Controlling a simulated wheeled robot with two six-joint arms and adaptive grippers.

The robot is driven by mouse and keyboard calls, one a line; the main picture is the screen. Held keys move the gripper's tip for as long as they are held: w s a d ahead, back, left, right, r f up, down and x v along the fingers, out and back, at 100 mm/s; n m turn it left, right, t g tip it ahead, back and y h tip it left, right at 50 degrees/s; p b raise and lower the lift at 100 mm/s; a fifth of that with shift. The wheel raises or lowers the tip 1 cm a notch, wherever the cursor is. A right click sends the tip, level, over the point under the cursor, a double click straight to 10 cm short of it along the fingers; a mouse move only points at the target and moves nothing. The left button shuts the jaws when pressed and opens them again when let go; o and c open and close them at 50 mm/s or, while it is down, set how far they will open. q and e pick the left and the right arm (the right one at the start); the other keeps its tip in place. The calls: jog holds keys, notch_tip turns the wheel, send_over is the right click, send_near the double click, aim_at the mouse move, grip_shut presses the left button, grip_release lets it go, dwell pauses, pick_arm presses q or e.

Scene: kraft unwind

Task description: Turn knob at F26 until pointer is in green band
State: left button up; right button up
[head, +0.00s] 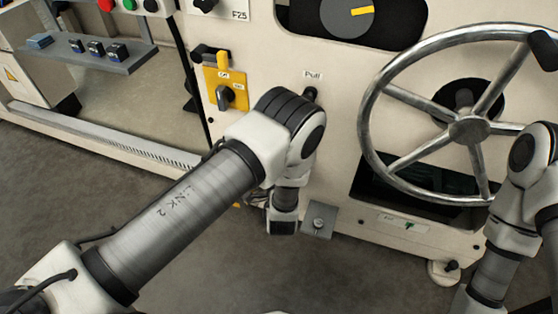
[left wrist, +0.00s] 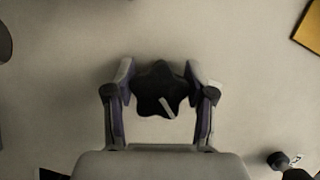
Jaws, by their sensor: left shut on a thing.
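In the left wrist view, a black star-shaped knob (left wrist: 155,86) sits on a pale panel. A white pointer mark (left wrist: 168,107) on it slants toward the lower right. My left gripper (left wrist: 160,82) is shut on the knob, with one finger on each side of it. I cannot read an F26 label or make out a green band around the knob. My right gripper is outside both views.
A metal handwheel (head: 469,128) stands right of my left arm. A yellow switch plate (head: 211,90) is to the left, and a "Pull" label (head: 313,75) is above. A dark dial with a yellow pointer (head: 361,10) is at the top.

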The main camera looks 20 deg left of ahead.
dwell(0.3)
pick_arm(q)
jog(key=o, duration=1.2)
